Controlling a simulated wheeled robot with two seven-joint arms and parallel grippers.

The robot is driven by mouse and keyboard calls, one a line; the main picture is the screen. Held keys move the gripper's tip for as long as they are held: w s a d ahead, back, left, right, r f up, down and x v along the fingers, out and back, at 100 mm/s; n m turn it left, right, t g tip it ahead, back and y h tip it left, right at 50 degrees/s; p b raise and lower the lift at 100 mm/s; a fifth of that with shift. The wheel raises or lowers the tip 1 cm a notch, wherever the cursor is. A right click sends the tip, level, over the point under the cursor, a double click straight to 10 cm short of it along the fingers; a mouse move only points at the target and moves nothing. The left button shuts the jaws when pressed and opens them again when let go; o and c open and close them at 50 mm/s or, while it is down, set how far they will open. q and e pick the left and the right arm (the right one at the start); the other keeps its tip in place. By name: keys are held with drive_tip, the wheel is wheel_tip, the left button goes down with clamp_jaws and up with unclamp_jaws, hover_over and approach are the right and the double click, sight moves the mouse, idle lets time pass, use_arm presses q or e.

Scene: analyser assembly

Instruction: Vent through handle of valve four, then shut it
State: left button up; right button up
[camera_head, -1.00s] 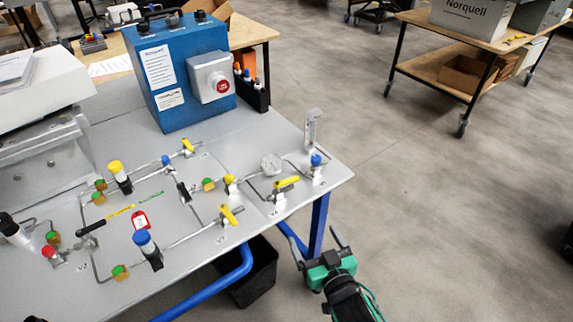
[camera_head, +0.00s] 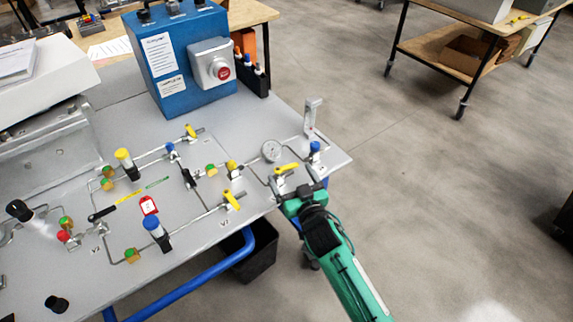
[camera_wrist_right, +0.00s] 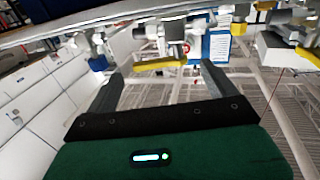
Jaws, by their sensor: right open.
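The panel (camera_head: 205,238) carries thin tubing and several valves with yellow handles. My right gripper (camera_head: 303,191) is at the panel's front edge, just in front of this handle. In the right wrist view, the open fingers (camera_wrist_right: 163,78) point toward a yellow handle (camera_wrist_right: 160,59), which appears beyond and between the tips. No contact can be made out. My left gripper is not in view.
A blue box with a red button (camera_head: 180,60) stands at the panel's back. Another yellow handle (camera_head: 231,200) is left of my right gripper, and a blue-capped valve (camera_head: 315,147) is to its right. A black bin (camera_head: 254,257) is below. Open floor lies right.

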sight(287, 169)
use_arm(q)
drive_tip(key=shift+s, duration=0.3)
use_arm(e)
drive_tip(key=shift+x, duration=2.15)
